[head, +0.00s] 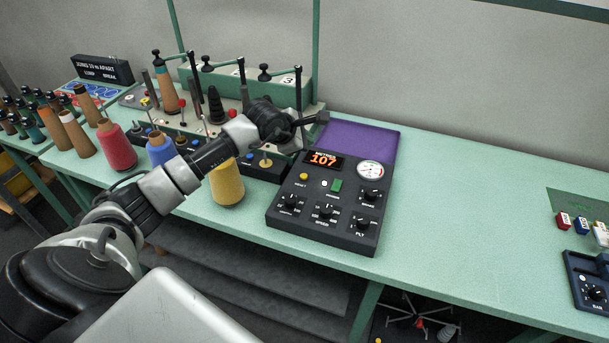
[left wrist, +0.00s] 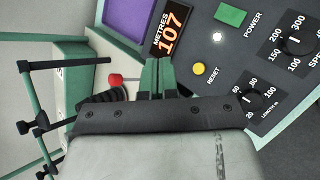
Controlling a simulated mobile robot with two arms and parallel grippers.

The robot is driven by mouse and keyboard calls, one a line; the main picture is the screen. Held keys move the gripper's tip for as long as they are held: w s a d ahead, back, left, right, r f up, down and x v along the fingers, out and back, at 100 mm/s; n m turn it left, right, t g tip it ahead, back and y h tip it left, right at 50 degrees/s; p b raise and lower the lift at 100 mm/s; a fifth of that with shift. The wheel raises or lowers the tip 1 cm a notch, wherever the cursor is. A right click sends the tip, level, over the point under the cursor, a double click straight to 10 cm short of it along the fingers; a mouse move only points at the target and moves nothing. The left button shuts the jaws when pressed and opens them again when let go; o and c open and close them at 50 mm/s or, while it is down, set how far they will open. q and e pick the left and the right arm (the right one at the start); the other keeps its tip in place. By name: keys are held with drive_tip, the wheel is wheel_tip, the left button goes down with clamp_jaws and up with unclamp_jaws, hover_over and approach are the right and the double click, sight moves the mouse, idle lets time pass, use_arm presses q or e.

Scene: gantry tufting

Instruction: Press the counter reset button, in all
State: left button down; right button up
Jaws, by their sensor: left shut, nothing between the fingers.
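The control panel (head: 318,235) is a dark box on the green bench, with an orange counter display (head: 322,160) reading 107. The yellow reset button (head: 304,176) sits below the display's left end; it also shows in the left wrist view (left wrist: 199,69), labelled RESET and uncovered. My left gripper (head: 303,152) is over the panel's upper left edge. In the left wrist view its dark green fingertips (left wrist: 158,72) are together and empty, by the display and to the left of the button. They look apart from the button. My right gripper is not in view.
The panel also has a green power button (head: 337,185), a white lamp (head: 324,183), a dial gauge (head: 370,169) and several knobs. A yellow yarn cone (head: 227,184) stands left of the panel. A purple pad (head: 350,136) lies behind it.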

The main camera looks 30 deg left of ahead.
use_arm(q)
drive_tip(key=shift+f, duration=0.1)
drive_tip(key=b, duration=0.4)
hover_over(305, 176)
wheel_tip(305, 176, down, 8)
drive_tip(key=shift+s+r, duration=0.1)
drive_tip(key=shift+r, duration=0.1)
drive_tip(key=shift+f+b, duration=0.55)
drive_tip(key=shift+b, duration=0.05)
idle(1.4)
drive_tip(key=shift+f+b, duration=0.4)
drive_tip(key=shift+b, duration=0.15)
drive_tip(key=shift+f+b, duration=0.45)
drive_tip(key=shift+b, duration=0.05)
idle(0.4)
idle(0.3)
drive_tip(key=shift+r+p, duration=0.35)
drive_tip(key=shift+r, duration=0.55)
